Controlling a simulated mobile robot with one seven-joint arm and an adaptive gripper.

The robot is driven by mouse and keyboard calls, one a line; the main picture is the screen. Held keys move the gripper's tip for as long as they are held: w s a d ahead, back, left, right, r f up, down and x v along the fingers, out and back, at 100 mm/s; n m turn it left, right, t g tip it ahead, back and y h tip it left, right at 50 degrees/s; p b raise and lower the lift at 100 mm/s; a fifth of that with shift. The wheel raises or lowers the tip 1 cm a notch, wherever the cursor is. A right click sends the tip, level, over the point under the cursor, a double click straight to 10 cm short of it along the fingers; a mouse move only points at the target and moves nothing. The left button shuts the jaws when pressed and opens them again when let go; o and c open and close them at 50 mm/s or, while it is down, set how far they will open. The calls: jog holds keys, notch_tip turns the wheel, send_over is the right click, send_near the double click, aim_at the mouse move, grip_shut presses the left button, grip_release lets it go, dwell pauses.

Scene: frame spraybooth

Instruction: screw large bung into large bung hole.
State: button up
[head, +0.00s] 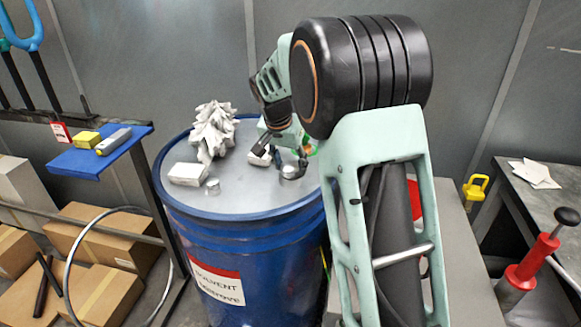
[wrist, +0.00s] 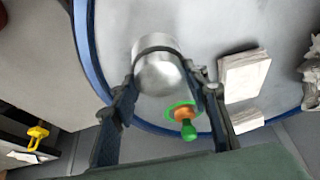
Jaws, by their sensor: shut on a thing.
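The large bung (wrist: 160,72), a silvery metal cylinder, is between the two fingers of my gripper (wrist: 163,95) in the wrist view. My gripper is shut on it, low over the drum's lid. In the head view my gripper (head: 288,165) is at the right part of the grey lid of the blue drum (head: 245,240), partly hidden by my arm.
A crumpled rag (head: 212,130), a white box (head: 188,174) and a small metal cylinder (head: 212,187) lie on the lid's left part. A green and orange fitting (wrist: 183,118) is near the drum's rim, close to one finger. A blue shelf (head: 75,163) stands left.

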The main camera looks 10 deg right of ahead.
jog(key=shift+m, duration=0.7)
jog(key=m, duration=0.1)
jog(key=m+g+h+p, duration=0.1)
jog(key=shift+w+a+r+m, duration=0.1)
jog(key=shift+a+m, duration=0.05)
jog(key=shift+m, duration=0.15)
jog(key=shift+m+g+h+p, duration=0.3)
jog(key=shift+m+g+p, duration=0.1)
jog(key=shift+m, duration=0.6)
